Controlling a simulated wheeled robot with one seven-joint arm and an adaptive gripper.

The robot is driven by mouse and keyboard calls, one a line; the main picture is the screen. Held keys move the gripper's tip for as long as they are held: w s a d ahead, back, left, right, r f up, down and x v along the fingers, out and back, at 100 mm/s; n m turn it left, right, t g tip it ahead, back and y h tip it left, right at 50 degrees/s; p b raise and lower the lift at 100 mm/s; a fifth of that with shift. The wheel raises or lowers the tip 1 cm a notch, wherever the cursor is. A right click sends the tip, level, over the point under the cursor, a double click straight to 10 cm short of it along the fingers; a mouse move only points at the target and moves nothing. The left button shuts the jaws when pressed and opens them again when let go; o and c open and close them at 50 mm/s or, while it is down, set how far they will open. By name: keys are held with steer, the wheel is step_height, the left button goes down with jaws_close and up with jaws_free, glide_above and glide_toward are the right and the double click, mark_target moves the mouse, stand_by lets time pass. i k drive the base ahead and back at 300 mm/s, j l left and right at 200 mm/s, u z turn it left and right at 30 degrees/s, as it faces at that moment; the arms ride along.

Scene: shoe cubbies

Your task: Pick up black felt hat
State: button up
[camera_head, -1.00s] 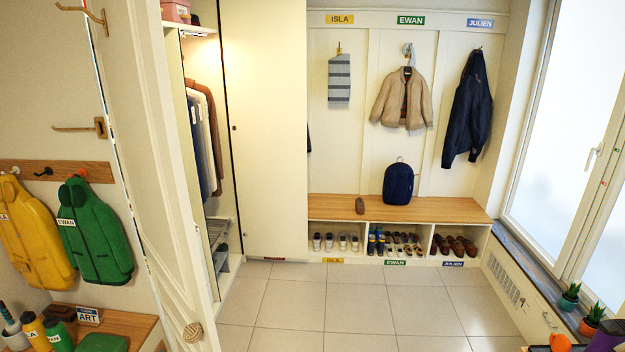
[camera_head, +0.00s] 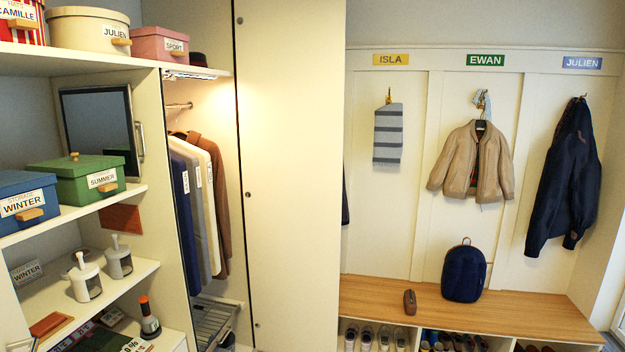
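A dark, rounded thing that looks like the black felt hat (camera_head: 198,59) sits on the top shelf of the open wardrobe. It is just right of the pink SPORT box (camera_head: 160,45), which hides part of it. Only a small part of it shows, close to the wardrobe's right side. My gripper is not in view.
Shelves at the left hold a green SUMMER box (camera_head: 85,178), a blue WINTER box (camera_head: 25,200) and bottles. Clothes hang below the wardrobe shelf. A tall cream door panel (camera_head: 290,180) stands right of the opening. A wooden bench (camera_head: 390,295) holds a navy backpack (camera_head: 465,272).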

mark_target(198, 60)
steer(key=i+u, duration=0.75)
steer(key=i+l+u, duration=0.2)
steer(key=i+u, duration=0.2)
steer(key=i+l, duration=0.15)
steer(key=i, duration=0.15)
steer(key=i+l+z, duration=0.1)
steer(key=i, duration=0.25)
